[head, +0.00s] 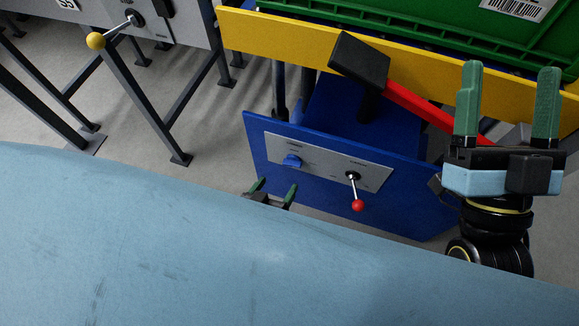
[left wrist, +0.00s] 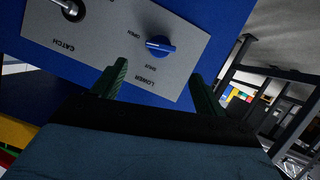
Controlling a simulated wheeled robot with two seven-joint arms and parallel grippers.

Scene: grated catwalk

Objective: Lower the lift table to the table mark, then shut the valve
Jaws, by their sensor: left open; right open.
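The lift table's yellow edge (head: 300,38) crosses the top of the head view, with a green crate (head: 430,35) on it. Below it, a blue panel (head: 262,180) carries a grey plate (head: 325,172) with the blue valve knob (head: 292,161) and a red-balled lever (head: 358,205). The left wrist view shows the knob (left wrist: 160,46) near OPEN, SHUT and LOWER labels; the lever is by CATCH. My left gripper (head: 275,185) is open, just below the knob and apart from it, partly hidden by my blue body. My right gripper (head: 507,100) is open and empty at right. I cannot identify the table mark.
A red bar (head: 430,108) with a black block (head: 360,60) slants in front of the yellow edge, passing behind my right gripper. At upper left, a grey panel (head: 180,25) has a yellow-balled lever (head: 96,40). Dark stand legs (head: 145,105) stand on the grey floor (head: 215,165).

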